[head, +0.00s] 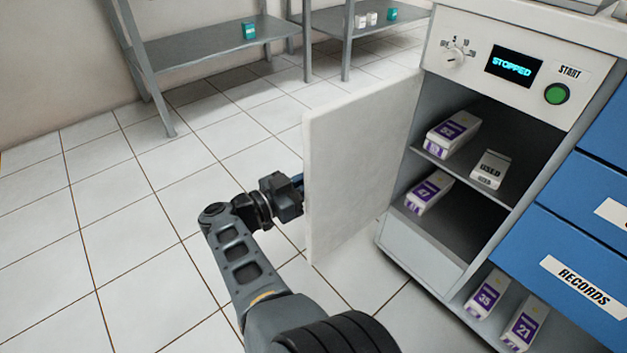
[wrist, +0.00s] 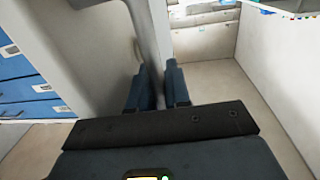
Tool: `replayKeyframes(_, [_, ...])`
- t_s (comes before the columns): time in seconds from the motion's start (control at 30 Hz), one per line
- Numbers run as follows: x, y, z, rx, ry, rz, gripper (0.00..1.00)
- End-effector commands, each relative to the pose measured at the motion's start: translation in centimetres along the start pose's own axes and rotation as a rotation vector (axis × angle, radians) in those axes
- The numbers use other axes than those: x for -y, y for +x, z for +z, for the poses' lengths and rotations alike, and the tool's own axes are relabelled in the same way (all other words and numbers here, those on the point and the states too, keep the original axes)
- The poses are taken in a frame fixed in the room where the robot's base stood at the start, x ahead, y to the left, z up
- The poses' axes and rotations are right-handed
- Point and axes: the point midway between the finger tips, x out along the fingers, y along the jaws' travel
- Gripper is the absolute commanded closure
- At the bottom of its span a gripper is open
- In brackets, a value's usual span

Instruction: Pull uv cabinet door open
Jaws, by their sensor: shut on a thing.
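The UV cabinet (head: 423,245) stands at the right in the head view. Its pale door (head: 360,150) is swung wide open to the left, baring the shelves. My gripper (head: 298,183) is at the door's outer left edge, its fingertips partly hidden by the panel. In the wrist view my gripper (wrist: 157,92) has one blue finger on each side of the door (wrist: 153,60) and is shut on it. The exact contact and any handle are hard to make out.
White-and-purple boxes (head: 453,133) and a USED box (head: 490,169) stand on the cabinet shelves. The panel above reads STOPPED (head: 513,66). Blue drawers (head: 570,245) are at the right. A grey rack (head: 215,42) stands at the back. The tiled floor at left is clear.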

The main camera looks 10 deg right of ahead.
Motion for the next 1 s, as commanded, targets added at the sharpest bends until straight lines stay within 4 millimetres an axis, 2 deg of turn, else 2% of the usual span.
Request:
replayKeyframes(0.33, [-0.1, 0.2, 0.0, 0.001, 0.000, 0.003, 1.00])
replayKeyframes(0.37, [-0.1, 0.2, 0.0, 0.001, 0.000, 0.003, 0.81])
replayKeyframes(0.4, [-0.1, 0.2, 0.0, 0.001, 0.000, 0.003, 0.77])
replayKeyframes(0.67, [0.0, 0.0, 0.0, 0.000, 0.000, 0.001, 0.77])
replayKeyframes(0.77, [0.0, -0.8, 0.0, 0.001, 0.000, 0.000, 0.77])
replayKeyframes(1.0, [0.1, -4.6, 0.1, 0.001, -0.001, -0.001, 0.77])
